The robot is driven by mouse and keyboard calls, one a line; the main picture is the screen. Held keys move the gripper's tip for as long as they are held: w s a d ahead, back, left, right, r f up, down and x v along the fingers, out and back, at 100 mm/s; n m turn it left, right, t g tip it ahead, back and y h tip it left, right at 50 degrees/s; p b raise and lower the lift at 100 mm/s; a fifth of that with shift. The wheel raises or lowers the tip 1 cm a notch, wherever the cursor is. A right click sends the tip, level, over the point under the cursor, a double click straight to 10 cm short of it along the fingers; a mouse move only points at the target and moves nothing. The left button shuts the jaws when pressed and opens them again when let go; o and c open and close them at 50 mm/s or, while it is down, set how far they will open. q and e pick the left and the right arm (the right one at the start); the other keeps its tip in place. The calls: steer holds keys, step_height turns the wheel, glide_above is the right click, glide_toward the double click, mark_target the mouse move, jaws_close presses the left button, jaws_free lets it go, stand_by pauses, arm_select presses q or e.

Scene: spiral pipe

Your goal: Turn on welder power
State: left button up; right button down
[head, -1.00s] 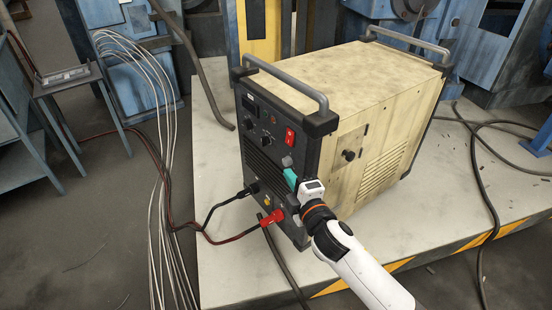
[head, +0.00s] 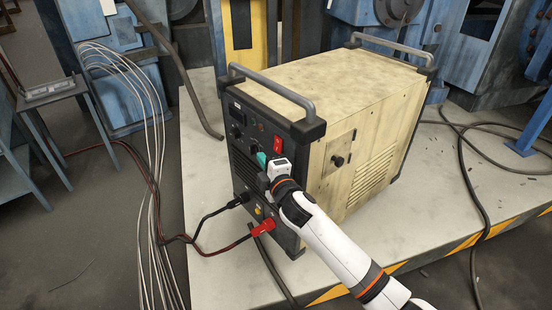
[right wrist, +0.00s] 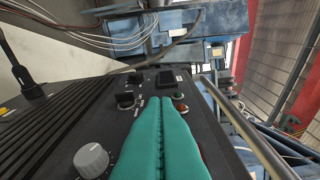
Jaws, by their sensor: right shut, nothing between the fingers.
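The welder (head: 375,110) is a cream box with a black front panel and grey top handles. A red power switch (head: 277,145) sits at the panel's upper right in the head view. My right gripper (head: 262,159) is shut and empty, its teal fingers at the panel just below and left of the switch. In the right wrist view the shut teal fingers (right wrist: 161,100) point up the panel and largely hide the switch. Beside them show a grey knob (right wrist: 91,160) and a black knob (right wrist: 125,99). I cannot tell whether the fingertips touch the panel. My left gripper is out of view.
Black and red cable plugs (head: 262,227) stick out of the lower panel, below my right gripper. The welder's front handle (head: 272,90) rises above the switch. The pale platform (head: 222,270) is mostly clear in front; loose cables lie at right.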

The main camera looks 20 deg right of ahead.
mark_target(278, 145)
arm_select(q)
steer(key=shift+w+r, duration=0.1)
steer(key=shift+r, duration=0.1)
arm_select(e)
steer(key=d, duration=0.2)
steer(key=w+d, duration=0.1)
steer(key=shift+d+f, duration=0.25)
steer(key=shift+d, duration=0.15)
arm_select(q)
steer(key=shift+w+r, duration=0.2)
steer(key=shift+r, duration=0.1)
arm_select(e)
steer(key=shift+w+d+f+n, duration=0.1)
steer(key=shift+w+d+n, duration=0.1)
steer(key=shift+d+n, duration=0.25)
steer(key=shift+a, duration=0.1)
